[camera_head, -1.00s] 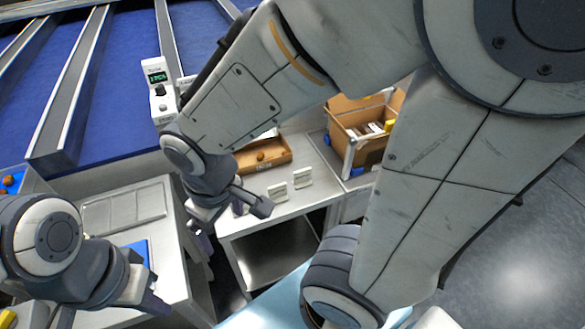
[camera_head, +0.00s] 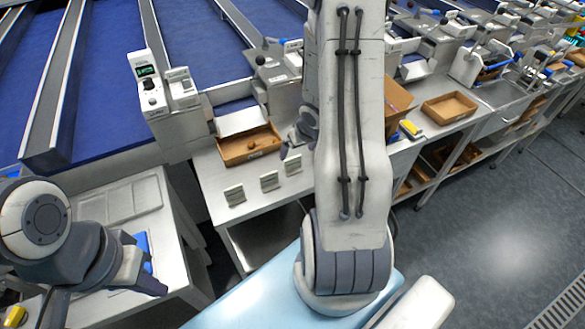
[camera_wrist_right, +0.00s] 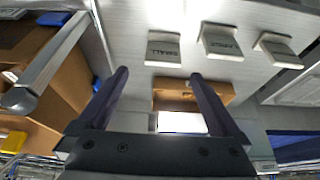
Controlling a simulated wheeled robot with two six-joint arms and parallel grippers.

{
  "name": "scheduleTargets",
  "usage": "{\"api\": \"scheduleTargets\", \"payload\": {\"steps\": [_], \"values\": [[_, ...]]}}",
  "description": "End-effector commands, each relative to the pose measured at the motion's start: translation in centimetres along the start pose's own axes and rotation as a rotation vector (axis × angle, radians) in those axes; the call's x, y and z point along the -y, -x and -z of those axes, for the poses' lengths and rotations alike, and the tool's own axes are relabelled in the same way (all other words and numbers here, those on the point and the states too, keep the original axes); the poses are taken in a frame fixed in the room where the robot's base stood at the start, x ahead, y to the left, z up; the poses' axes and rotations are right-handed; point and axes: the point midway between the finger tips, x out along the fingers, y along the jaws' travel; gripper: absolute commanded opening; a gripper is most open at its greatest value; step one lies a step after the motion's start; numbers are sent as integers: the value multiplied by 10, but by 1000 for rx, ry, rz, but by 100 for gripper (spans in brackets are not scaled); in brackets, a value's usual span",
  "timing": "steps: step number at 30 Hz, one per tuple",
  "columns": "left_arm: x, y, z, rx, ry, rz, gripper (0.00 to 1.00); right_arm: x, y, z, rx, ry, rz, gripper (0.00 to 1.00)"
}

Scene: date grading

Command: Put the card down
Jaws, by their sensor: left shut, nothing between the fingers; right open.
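Three small pale stands with cards stand in a row on the metal table: left (camera_head: 234,195), middle (camera_head: 269,181) and right (camera_head: 292,165). In the right wrist view they show as a stand whose card reads SMALL (camera_wrist_right: 163,50), a middle stand (camera_wrist_right: 221,42) and another stand (camera_wrist_right: 278,48); the other lettering is unclear. My right gripper (camera_wrist_right: 160,76) is open with no card between its fingers, above the table near the stands. In the head view my own arm mostly hides it. My left gripper (camera_head: 158,288) is shut and empty at lower left, away from the cards.
A shallow brown tray (camera_head: 236,157) with a round brown item lies behind the stands. A brown box (camera_head: 397,100) stands right of my arm, partly hidden. A metal machine with a green display (camera_head: 150,90) stands behind left. Bare table surrounds the stands.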

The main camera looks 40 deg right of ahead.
Motion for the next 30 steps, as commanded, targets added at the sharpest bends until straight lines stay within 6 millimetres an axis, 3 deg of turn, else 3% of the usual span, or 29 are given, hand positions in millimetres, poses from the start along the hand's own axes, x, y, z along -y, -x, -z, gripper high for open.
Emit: {"api": "scheduleTargets", "payload": {"steps": [1,7,15,25,26,30], "values": [[0,-8,0,0,0,0,0,0,-11,-2,1,-1,0,100],[1,-14,-1,0,-1,0,0,1,-24,-1,0,0,0,100],[2,-32,-2,0,-2,0,0,5,-63,-2,2,1,0,100],[2,-33,-2,0,-2,0,0,5,-68,0,0,1,-2,100],[2,-33,-2,0,-2,0,0,5,-68,0,0,1,-2,92],[2,-33,-2,0,-2,0,0,5,-68,0,0,1,-2,39]]}}
